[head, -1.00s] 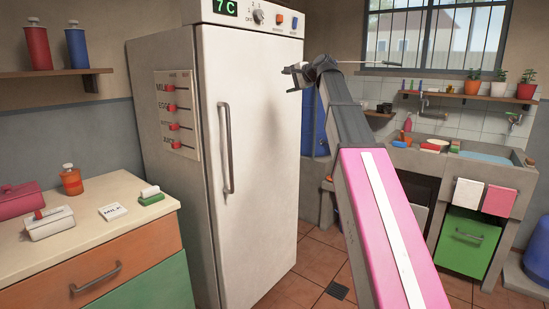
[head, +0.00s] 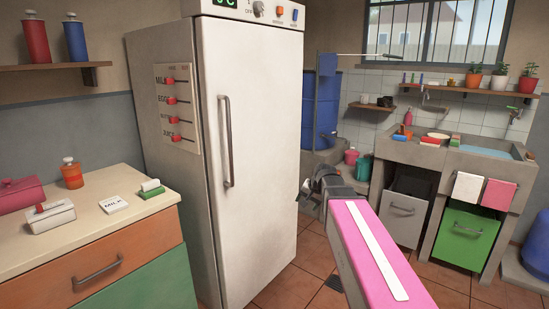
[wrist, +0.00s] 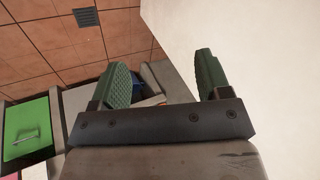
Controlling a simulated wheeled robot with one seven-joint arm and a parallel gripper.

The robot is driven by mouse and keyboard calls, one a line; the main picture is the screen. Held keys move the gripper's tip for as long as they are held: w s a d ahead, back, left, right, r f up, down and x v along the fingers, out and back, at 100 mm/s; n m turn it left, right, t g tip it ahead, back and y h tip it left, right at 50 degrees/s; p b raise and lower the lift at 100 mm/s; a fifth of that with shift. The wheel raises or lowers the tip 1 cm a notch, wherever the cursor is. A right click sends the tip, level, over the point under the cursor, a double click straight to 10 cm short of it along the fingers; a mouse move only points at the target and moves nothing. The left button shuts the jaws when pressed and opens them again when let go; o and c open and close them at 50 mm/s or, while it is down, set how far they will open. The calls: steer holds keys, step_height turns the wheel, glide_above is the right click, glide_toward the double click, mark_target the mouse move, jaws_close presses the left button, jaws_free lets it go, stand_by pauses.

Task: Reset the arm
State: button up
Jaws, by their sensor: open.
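My gripper (head: 306,190) is at the end of my pink arm in the head view, low and in front of the sink side, right of the fridge. In the wrist view my gripper (wrist: 160,85) shows two green ridged fingers spread apart with nothing between them. The fingers are partly hidden by the wrist in the head view.
The white fridge (head: 260,140) stands shut close left of my gripper, and its pale surface fills the right of the wrist view. A counter (head: 60,250) is at left. The concrete sink (head: 410,150) with a green drawer (head: 466,235) is at right. Tiled floor (head: 318,255) lies between.

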steer(key=s+d+f+n+g+h, duration=0.1)
steer(key=s+d+f+n+g, duration=0.1)
steer(key=s+f, duration=0.7)
steer(key=s+d+f+n+g+h, duration=0.1)
steer(key=s+d+f+g+h, duration=0.1)
steer(key=s+f, duration=0.7)
steer(key=shift+s+d+f+n, duration=0.2)
steer(key=shift+s+d+n, duration=0.2)
steer(key=shift+s+d, duration=0.25)
